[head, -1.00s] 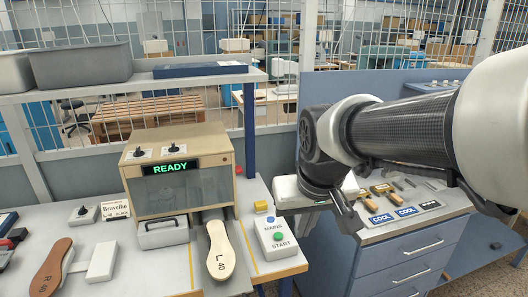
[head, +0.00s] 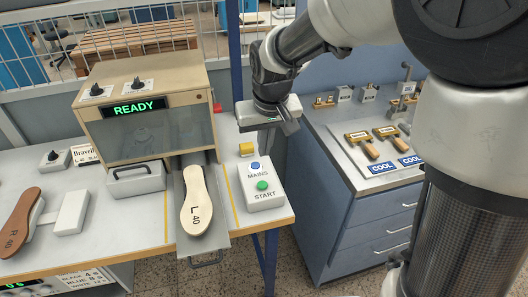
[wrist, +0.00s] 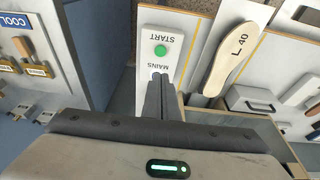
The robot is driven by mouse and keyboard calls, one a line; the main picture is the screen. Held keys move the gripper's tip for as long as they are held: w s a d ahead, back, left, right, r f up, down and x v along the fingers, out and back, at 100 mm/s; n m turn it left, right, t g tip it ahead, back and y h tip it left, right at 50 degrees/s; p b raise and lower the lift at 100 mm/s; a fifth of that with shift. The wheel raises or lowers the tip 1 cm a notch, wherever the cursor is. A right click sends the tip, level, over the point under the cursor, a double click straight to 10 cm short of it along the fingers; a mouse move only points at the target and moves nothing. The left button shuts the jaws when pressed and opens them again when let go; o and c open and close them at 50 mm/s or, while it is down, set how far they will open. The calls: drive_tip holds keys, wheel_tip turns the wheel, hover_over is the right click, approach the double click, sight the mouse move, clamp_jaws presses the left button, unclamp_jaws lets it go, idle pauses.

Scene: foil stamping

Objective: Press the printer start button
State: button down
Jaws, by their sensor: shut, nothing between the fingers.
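The start button (head: 262,185) is green and sits on a white control box (head: 262,201) marked MAINS and START, at the right end of the bench. A blue MAINS button (head: 255,165) is behind it on the same box. The printer (head: 150,110) is a beige cabinet with a lit READY display (head: 134,108). My gripper (head: 289,128) is shut and empty, above and behind the box in the head view. In the wrist view the closed fingers (wrist: 160,90) overlap the blue button, and the green button (wrist: 160,50) shows clear beyond them.
A pale insole marked L 40 (head: 195,208) lies on the printer's slide, left of the box. A brown insole (head: 20,222) lies farther left. A blue cabinet (head: 345,190) with stamps and COOL plates stands at the right, past a gap.

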hover_over(262, 183)
drive_tip(key=s, duration=0.1)
wheel_tip(262, 183, down, 12)
drive_tip(key=shift+f+b, duration=0.2)
drive_tip(key=shift+b, duration=0.15)
drive_tip(key=shift+d+f, duration=0.1)
drive_tip(key=shift+f, duration=0.5)
